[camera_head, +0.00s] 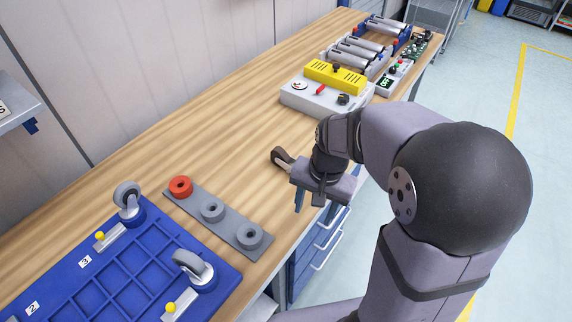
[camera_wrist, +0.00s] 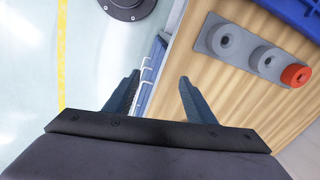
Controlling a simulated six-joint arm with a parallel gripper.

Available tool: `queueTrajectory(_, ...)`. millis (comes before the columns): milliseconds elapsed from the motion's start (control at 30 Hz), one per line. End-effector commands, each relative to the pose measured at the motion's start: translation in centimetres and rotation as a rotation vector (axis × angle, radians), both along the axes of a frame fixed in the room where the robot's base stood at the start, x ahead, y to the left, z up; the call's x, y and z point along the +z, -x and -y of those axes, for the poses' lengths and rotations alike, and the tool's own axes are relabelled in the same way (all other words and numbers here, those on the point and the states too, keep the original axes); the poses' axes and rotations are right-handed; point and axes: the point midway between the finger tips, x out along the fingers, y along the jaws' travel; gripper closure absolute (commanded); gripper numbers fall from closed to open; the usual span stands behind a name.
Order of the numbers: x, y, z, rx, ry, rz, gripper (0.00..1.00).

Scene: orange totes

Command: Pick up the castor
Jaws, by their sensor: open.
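Two castors with grey wheels and metal forks are in the head view. One castor (camera_head: 128,198) stands at the far corner of the blue tray (camera_head: 228,276), and the other castor (camera_head: 195,268) stands at its right corner. No castor shows in the wrist view, where only the tray's edge (camera_wrist: 292,14) appears at top right. My gripper (camera_head: 289,182) is above the bench's front edge, to the right of the castors and apart from them. In the wrist view my gripper (camera_wrist: 157,97) has its two fingers spread with nothing between them.
A grey strip (camera_head: 226,222) with two grey rings and one red ring (camera_head: 180,187) lies between the tray and my gripper. A control box with a yellow top (camera_head: 335,77) and racks of metal cylinders (camera_head: 355,49) stand farther back. The bench middle is clear.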

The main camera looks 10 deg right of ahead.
Motion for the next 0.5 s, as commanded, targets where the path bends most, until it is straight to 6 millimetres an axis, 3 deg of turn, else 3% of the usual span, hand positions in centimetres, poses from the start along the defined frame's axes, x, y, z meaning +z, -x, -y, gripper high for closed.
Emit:
queueTrajectory(33, -0.7, -2.2, -0.1, -0.119, -0.022, 0.005, 0.5)
queueTrajectory(200, -1.3, -9.1, -0.5, -0.567, -0.115, 0.006, 0.5)
queueTrajectory(500, -2.9, -19.7, -1.0, -1.286, -0.312, -0.054, 0.5)
